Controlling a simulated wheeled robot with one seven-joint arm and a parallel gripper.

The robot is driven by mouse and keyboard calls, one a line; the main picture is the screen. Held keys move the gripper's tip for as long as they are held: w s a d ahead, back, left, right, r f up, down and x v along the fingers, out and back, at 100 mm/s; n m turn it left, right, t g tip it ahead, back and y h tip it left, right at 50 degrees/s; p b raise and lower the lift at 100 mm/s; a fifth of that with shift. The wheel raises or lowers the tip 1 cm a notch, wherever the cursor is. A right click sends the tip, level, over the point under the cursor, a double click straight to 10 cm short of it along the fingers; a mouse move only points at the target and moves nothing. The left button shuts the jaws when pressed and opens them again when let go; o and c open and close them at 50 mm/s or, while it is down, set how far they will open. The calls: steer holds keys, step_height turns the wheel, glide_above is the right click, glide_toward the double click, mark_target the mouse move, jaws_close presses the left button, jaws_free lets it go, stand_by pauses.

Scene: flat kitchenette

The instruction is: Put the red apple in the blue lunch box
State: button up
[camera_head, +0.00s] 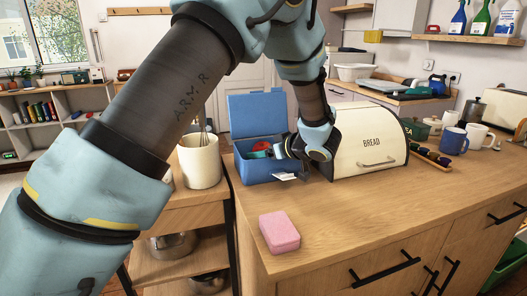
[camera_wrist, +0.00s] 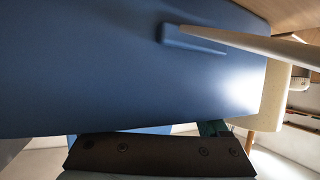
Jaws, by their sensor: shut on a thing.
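The blue lunch box (camera_head: 262,172) stands on the wooden counter with its lid (camera_head: 256,114) raised at the back. A small red patch, seemingly the red apple (camera_head: 261,146), shows at the box opening, just left of my gripper (camera_head: 277,151). My gripper reaches in from the right over the box and is shut on the apple; its fingertips are mostly hidden by the wrist. In the wrist view a large blue surface, seemingly the lunch box (camera_wrist: 110,70), fills most of the picture very close up. The apple cannot be seen there.
A cream bread bin (camera_head: 365,150) stands close to the right of the box. A cream utensil crock (camera_head: 200,162) is at its left. A pink block (camera_head: 279,232) lies near the counter's front edge. Mugs (camera_head: 453,141) stand farther right. The front middle of the counter is clear.

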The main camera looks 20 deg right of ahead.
steer(key=shift+s+a+f, duration=0.1)
steer(key=shift+f, duration=0.35)
steer(key=o, duration=1.1)
steer(key=shift+o, duration=1.1)
steer(key=shift+s+f, duration=0.1)
steer(key=shift+f, duration=0.15)
steer(key=shift+s+r, duration=0.1)
steer(key=shift+r, duration=0.55)
steer(key=b+v, duration=0.1)
steer(key=v, duration=1.1)
steer(key=shift+w+r+b, duration=0.25)
steer(key=shift+r+b, duration=0.15)
